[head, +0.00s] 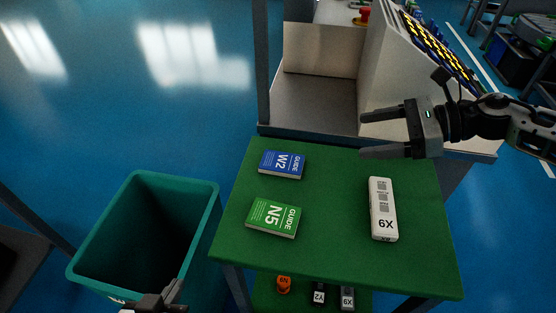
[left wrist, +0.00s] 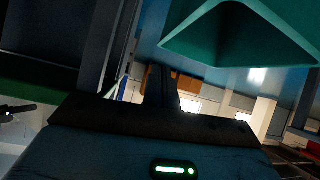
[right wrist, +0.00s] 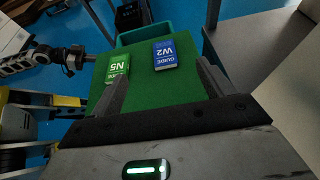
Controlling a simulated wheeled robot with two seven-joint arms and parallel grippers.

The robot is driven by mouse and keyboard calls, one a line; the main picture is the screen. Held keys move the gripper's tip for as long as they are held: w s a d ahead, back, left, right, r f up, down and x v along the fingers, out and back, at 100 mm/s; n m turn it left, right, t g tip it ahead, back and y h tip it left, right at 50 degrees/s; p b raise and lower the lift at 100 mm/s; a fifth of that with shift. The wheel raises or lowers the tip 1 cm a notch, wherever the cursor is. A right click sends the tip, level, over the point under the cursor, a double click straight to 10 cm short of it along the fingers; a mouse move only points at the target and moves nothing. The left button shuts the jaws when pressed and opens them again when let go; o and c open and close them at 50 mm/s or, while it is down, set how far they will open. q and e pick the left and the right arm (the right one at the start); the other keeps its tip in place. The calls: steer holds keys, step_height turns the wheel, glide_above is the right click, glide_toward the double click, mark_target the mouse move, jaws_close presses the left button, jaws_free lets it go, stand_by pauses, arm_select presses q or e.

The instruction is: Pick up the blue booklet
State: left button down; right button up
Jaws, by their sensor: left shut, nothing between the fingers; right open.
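The blue booklet (head: 282,164), marked W2 GUIDE, lies flat on the green tabletop (head: 330,220) near its back left. It also shows in the right wrist view (right wrist: 165,55), ahead of the fingers. My right gripper (head: 364,134) is open and empty, above the table's back right, to the right of the blue booklet and apart from it. My left gripper (head: 160,303) is low at the bottom edge by the teal bin; its fingers are shut and empty in the left wrist view (left wrist: 163,85).
A green booklet (head: 273,217), marked N5, lies in front of the blue one. A white box (head: 383,208) lies at the right of the tabletop. A teal bin (head: 205,225) stands left of the table. A grey post (head: 261,60) and a machine housing (head: 320,60) rise behind.

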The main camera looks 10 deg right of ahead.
mark_target(286, 162)
step_height(286, 162, down, 4)
steer(key=b, duration=0.3)
steer(key=shift+f, duration=0.1)
steer(key=shift+f+b, duration=0.35)
steer(key=shift+b, duration=0.1)
steer(key=shift+a+f, duration=0.1)
steer(key=shift+a, duration=0.1)
steer(key=x, duration=0.2)
steer(key=p+x, duration=0.1)
steer(key=x, duration=0.1)
steer(key=shift+w+a, duration=0.2)
steer(key=shift+a, duration=0.15)
steer(key=p+x, duration=0.1)
steer(key=x, duration=0.3)
steer(key=shift+w+a+f, duration=0.1)
steer(key=shift+a, duration=0.1)
steer(key=shift+p+x, duration=0.65)
steer(key=shift+x, duration=2.5)
arm_select(q)
steer(key=shift+s+d+f+n, duration=0.25)
steer(key=shift+n, duration=0.05)
arm_select(e)
steer(key=shift+w+d+f, duration=0.1)
steer(key=shift+d+f, duration=0.05)
steer(key=c, duration=1.1)
